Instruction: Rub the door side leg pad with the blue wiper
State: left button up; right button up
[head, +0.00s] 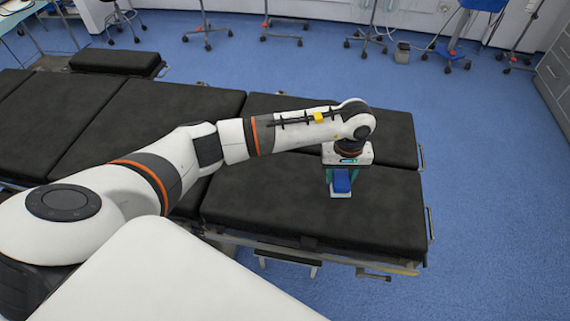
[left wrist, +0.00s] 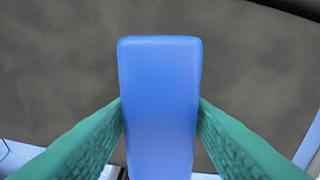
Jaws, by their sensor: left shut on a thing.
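The operating table ends on the right in two black leg pads, a near one (head: 300,210) and a far one (head: 395,130). No door shows, so I cannot tell from the picture which is the door side one. My left gripper (head: 341,184) points down over the near pad, toward its far right part. Its green fingers (left wrist: 160,112) are shut on the sides of the blue wiper (head: 341,181). The wiper also shows in the left wrist view (left wrist: 160,75), with dark pad surface behind it. I cannot tell whether it touches the pad. My right gripper is not in view.
Metal side rails (head: 431,222) run along the pad edges. More black table sections (head: 130,110) lie to the left. Wheeled stands (head: 205,35) and a grey cabinet (head: 555,75) stand at the back and right. Blue floor (head: 490,190) right of the table is clear.

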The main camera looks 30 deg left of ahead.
pick_arm(q)
jog(key=shift+d+r+p, duration=0.1)
jog(key=shift+r+p, duration=0.2)
jog(key=shift+r, duration=1.2)
